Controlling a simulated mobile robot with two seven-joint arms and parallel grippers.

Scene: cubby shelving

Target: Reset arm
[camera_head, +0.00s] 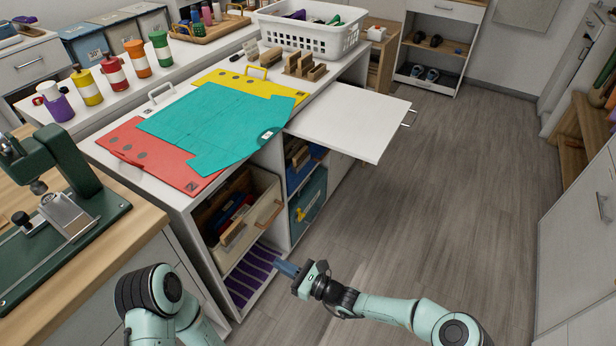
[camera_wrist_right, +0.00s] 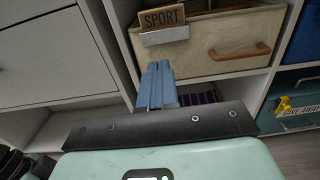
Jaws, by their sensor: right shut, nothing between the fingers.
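My right gripper (camera_head: 288,268) reaches in from the bottom of the head view, in front of the lower cubbies. Its blue fingers are together with nothing between them. In the right wrist view the closed fingers (camera_wrist_right: 157,85) point toward the cubby unit, just below a beige bin (camera_wrist_right: 215,50) with a wooden handle and a "SPORT" label. My left arm (camera_head: 160,295) shows only in part at the bottom left of the head view. Its gripper is out of view.
The white cubby unit (camera_head: 215,255) holds the beige bin (camera_head: 243,217), a purple striped item (camera_head: 252,275) and a teal bin (camera_head: 308,203). A teal shirt (camera_head: 215,125) lies on top. A white panel (camera_head: 350,120) juts out. A green press (camera_head: 65,200) stands left. Floor (camera_head: 440,200) at right is clear.

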